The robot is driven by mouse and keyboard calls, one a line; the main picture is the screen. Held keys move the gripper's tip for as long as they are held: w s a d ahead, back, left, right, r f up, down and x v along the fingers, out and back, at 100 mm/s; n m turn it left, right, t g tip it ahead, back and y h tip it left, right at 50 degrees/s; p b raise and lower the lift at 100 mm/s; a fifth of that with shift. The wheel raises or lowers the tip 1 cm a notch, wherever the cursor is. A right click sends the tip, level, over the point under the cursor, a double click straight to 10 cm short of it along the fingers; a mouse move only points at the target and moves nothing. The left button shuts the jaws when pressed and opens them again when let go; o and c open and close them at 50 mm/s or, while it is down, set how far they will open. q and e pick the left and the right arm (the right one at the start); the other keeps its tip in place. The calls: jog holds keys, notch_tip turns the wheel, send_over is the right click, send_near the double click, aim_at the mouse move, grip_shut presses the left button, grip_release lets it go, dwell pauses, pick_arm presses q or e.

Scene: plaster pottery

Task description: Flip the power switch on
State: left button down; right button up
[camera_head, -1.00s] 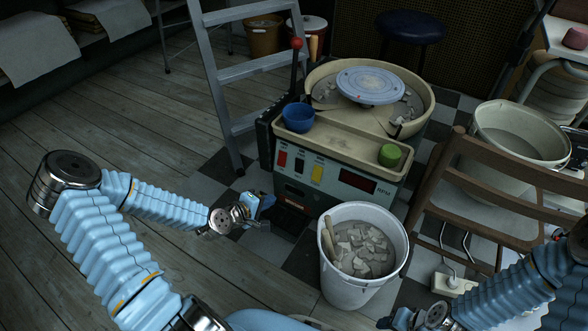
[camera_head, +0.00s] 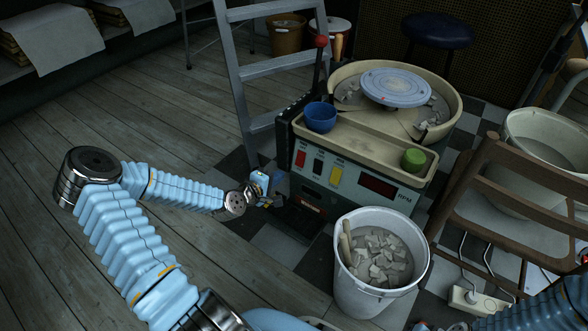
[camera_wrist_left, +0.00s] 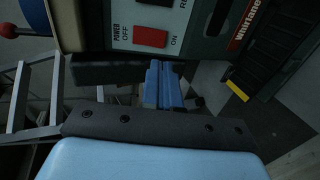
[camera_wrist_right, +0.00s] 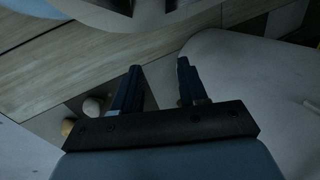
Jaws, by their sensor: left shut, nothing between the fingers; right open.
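The pottery wheel's control box (camera_head: 350,206) stands centre right in the head view, with a red power switch (camera_head: 300,159) at the left of its front panel. In the left wrist view the red switch (camera_wrist_left: 150,37) lies between the OFF and ON labels; I cannot tell which way it is set. My left gripper (camera_head: 277,184) is shut and empty, low in front of the panel's left side. In the left wrist view its fingertips (camera_wrist_left: 164,66) are just below the switch, apparently apart from it. My right gripper (camera_wrist_right: 157,72) is open and empty in the right wrist view.
A white bucket of plaster scraps (camera_head: 350,285) stands before the box. A wooden chair (camera_head: 490,205) is at right, by a power strip (camera_head: 480,300). A stepladder (camera_head: 240,70) stands behind left. A red-knobbed lever (camera_head: 320,42) rises beside the box. Left floor is clear.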

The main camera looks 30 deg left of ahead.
aim_at(299, 164)
pick_arm(q)
jog(key=b+x, duration=0.1)
jog(key=x, duration=0.8)
jog(key=shift+w+f+b, duration=0.2)
jog(key=shift+w+b, duration=0.1)
jog(key=shift+w, duration=0.1)
jog(key=shift+w+d+f+b, duration=0.1)
jog(key=shift+w+f+b, duration=0.2)
jog(key=shift+b, duration=0.15)
jog(key=shift+s+r, duration=0.1)
jog(key=shift+r, duration=0.15)
jog(key=shift+r+p, duration=0.1)
jog(key=shift+p, duration=0.25)
jog(key=shift+r+p, duration=0.4)
jog(key=shift+r, duration=0.3)
